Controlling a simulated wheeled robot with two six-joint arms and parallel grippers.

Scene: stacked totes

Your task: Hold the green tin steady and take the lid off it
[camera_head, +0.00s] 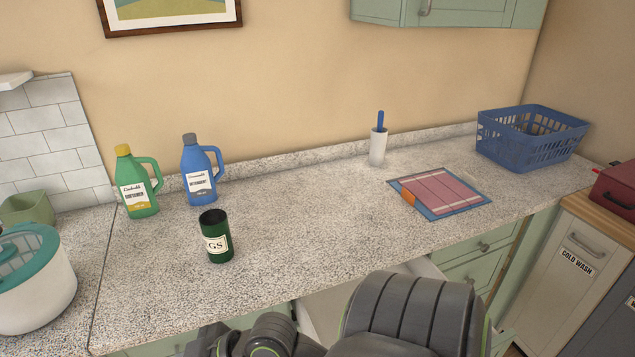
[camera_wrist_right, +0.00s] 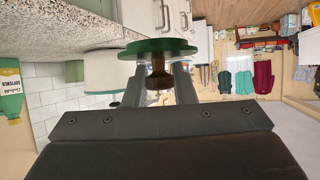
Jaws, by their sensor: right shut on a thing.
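The green tin (camera_head: 217,238) stands upright on the speckled counter, left of the middle in the head view. It has a cream label, and its top is open and dark inside, with no lid on it. The green lid (camera_wrist_right: 160,46) shows in the right wrist view as a disc seen nearly edge-on with a brown knob. My right gripper (camera_wrist_right: 158,76) is shut on that knob and holds the lid clear of the counter. My left gripper is not in view, and nothing visible holds the tin.
A green bottle (camera_head: 137,187) and a blue bottle (camera_head: 197,172) stand behind the tin. A white tub (camera_head: 35,290) is at the left. The middle counter is clear.

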